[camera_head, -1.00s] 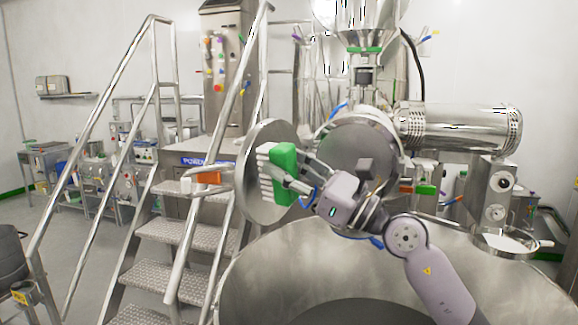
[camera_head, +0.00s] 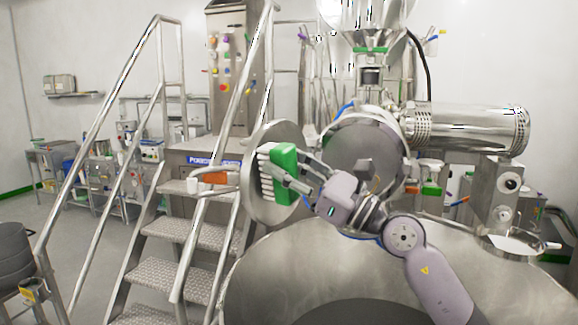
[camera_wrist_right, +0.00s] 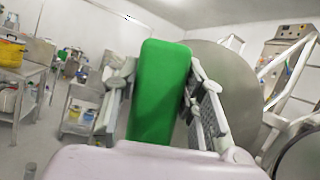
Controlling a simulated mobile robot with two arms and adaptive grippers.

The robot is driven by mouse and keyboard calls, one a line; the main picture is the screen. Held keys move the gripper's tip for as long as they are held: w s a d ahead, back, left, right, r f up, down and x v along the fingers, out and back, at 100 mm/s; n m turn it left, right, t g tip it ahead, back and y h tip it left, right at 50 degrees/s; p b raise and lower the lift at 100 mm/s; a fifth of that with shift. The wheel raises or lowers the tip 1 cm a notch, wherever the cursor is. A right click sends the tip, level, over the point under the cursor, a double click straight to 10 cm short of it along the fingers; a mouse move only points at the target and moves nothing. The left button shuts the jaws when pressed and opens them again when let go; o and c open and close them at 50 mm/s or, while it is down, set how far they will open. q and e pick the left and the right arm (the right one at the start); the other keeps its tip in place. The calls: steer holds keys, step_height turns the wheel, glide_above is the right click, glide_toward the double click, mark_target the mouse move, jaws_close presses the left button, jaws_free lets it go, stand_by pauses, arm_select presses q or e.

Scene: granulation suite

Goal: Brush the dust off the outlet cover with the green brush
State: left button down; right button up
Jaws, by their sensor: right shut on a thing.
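The outlet cover (camera_head: 258,210) is a round grey metal disc standing open to the left of the outlet's round body. My right gripper (camera_head: 293,183) is shut on the green brush (camera_head: 286,164), whose white bristles point left. The brush is in front of the cover's face in the head view; I cannot tell whether the bristles touch it. In the right wrist view the green brush body (camera_wrist_right: 160,90) is between the two fingers, with the grey cover (camera_wrist_right: 232,85) behind and to the right. No dust can be made out on the cover. My left gripper is not in view.
Metal steps with handrails (camera_head: 180,230) stand left of the cover. An orange-handled part (camera_head: 215,178) is close to its left edge. A large steel bowl (camera_head: 255,275) lies below, and a steel cylinder (camera_head: 465,130) is to the right.

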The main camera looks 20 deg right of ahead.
steer(key=shift+w+a, duration=0.3)
steer(key=shift+w, duration=0.05)
steer(key=shift+w+d+f+b, duration=0.2)
steer(key=shift+w+d+b, duration=0.3)
steer(key=shift+d+b, duration=0.45)
steer(key=shift+w+d+r+b, duration=0.1)
steer(key=shift+w+d+b, duration=0.6)
steer(key=shift+b, duration=0.25)
steer(key=shift+w+a+r, duration=0.1)
steer(key=shift+a+r, duration=0.05)
steer(key=shift+a+p, duration=0.15)
steer(key=shift+p, duration=0.25)
steer(key=shift+s+a+r+p, duration=0.15)
steer(key=shift+s+a+p, duration=0.7)
steer(key=shift+p, duration=0.25)
steer(key=shift+s+a+p, duration=0.45)
steer(key=shift+a+p, duration=0.1)
steer(key=shift+f, duration=0.25)
